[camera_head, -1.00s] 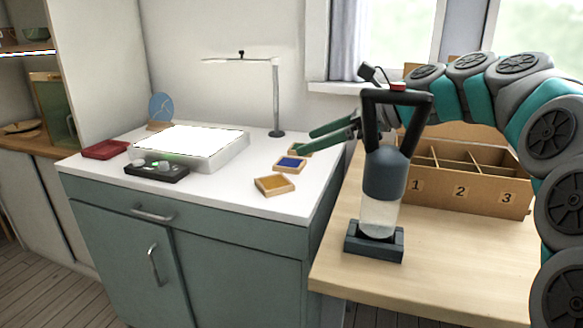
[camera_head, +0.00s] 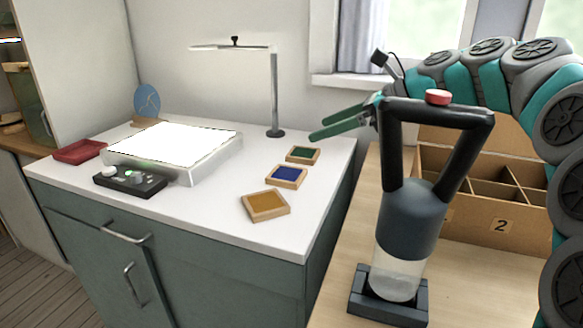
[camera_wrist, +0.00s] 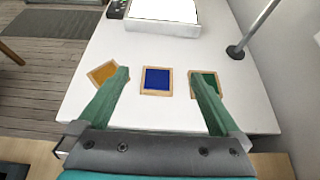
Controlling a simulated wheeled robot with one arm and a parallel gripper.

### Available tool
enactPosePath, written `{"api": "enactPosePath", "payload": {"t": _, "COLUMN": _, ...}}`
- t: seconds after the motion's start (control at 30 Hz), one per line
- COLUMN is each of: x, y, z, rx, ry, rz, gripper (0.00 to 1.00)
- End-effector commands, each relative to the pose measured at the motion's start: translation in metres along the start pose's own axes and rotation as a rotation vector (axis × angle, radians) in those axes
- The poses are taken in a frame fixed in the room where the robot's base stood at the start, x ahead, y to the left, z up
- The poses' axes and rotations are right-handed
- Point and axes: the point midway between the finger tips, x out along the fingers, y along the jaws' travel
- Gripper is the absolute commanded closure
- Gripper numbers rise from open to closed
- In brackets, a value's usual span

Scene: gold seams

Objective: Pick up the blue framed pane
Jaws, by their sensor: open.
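The blue framed pane (camera_head: 286,176) lies flat on the white cabinet top, between an amber framed pane (camera_head: 265,206) and a green framed pane (camera_head: 303,155). In the wrist view the blue pane (camera_wrist: 157,81) shows ahead of and between my open fingertips. My gripper (camera_head: 338,126) is open and empty, above the cabinet top, beyond and to the right of the blue pane in the head view. In the wrist view, my gripper (camera_wrist: 165,75) has its left finger overlapping the amber pane (camera_wrist: 102,72) and its right finger overlapping the green pane (camera_wrist: 204,84).
A lit white panel (camera_head: 175,147), a black control box (camera_head: 130,181), a red tray (camera_head: 80,151) and a lamp (camera_head: 276,95) stand on the cabinet top. A bottle-like device in a dark holder (camera_head: 388,297) and a numbered divided box (camera_head: 490,222) stand on the wooden table.

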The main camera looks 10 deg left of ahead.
Motion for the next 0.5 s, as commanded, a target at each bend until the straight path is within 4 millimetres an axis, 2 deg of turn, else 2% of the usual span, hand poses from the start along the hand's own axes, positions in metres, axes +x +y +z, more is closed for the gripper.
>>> {"api": "enactPosePath", "payload": {"t": 0.17, "x": 0.009, "y": 0.000, "z": -0.016, "rx": 0.003, "ry": -0.002, "rz": 0.000, "gripper": 0.00}}
{"api": "enactPosePath", "payload": {"t": 0.5, "x": 0.038, "y": 0.001, "z": -0.070, "rx": 0.003, "ry": 0.000, "rz": 0.005, "gripper": 0.00}}
